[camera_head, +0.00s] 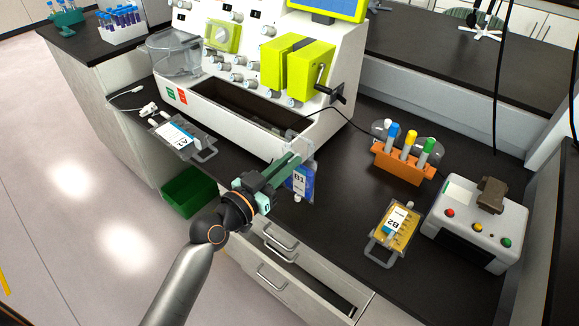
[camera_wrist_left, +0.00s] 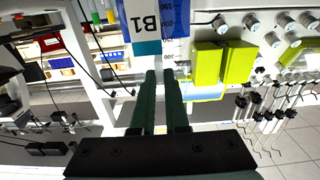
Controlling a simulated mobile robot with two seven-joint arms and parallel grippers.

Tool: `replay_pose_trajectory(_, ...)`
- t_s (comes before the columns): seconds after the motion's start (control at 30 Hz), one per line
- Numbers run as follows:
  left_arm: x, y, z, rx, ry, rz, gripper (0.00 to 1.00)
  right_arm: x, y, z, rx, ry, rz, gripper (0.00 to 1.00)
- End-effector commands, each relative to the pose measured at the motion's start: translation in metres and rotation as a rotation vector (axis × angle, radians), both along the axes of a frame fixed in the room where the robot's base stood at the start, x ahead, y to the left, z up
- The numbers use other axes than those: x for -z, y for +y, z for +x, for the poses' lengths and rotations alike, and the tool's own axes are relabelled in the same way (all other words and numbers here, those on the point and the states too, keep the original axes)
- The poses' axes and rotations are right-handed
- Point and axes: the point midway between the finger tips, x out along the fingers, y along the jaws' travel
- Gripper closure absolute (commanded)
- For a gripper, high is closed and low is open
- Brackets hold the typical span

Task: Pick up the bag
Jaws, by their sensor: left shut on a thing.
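A blue bag labelled B1 (camera_head: 305,187) hangs upright from my left gripper (camera_head: 298,158) in the head view. The gripper's green fingers are shut on the bag's top edge, in front of the white machine. In the left wrist view the B1 bag (camera_wrist_left: 150,22) shows just beyond the fingertips of my left gripper (camera_wrist_left: 160,76). A clear bag labelled A1 (camera_head: 178,138) lies on the counter to the left. A yellow bag labelled B2 (camera_head: 397,226) lies on the counter to the right. My right gripper is not in view.
The white cell processor (camera_head: 262,100) with lime-green parts stands behind the B1 bag. An orange rack (camera_head: 402,165) of capped tubes and a grey-white device (camera_head: 477,222) with buttons are to the right. A green bin (camera_head: 188,190) stands on the floor below. Dark counter (camera_head: 345,190) is clear right of B1.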

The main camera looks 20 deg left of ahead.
Motion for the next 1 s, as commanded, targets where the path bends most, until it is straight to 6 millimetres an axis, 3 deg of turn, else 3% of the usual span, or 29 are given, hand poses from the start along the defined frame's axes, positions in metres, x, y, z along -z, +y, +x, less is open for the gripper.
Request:
replay_pose_trajectory(0.03,-0.017,0.0,-0.011,-0.001,-0.003,-0.001,1.0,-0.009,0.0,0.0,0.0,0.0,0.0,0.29)
replay_pose_trajectory(0.17,-0.049,0.001,-0.037,-0.001,-0.004,-0.001,1.0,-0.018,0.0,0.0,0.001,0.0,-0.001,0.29)
replay_pose_trajectory(0.5,-0.078,0.002,-0.11,0.0,0.0,0.0,1.0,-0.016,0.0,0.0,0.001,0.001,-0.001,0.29)
replay_pose_trajectory(0.7,-0.086,0.002,-0.124,-0.001,0.0,0.0,1.0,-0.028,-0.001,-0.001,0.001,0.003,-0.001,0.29)
replay_pose_trajectory(1.0,-0.086,0.002,-0.128,-0.001,-0.002,-0.002,1.0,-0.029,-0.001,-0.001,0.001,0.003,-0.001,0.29)
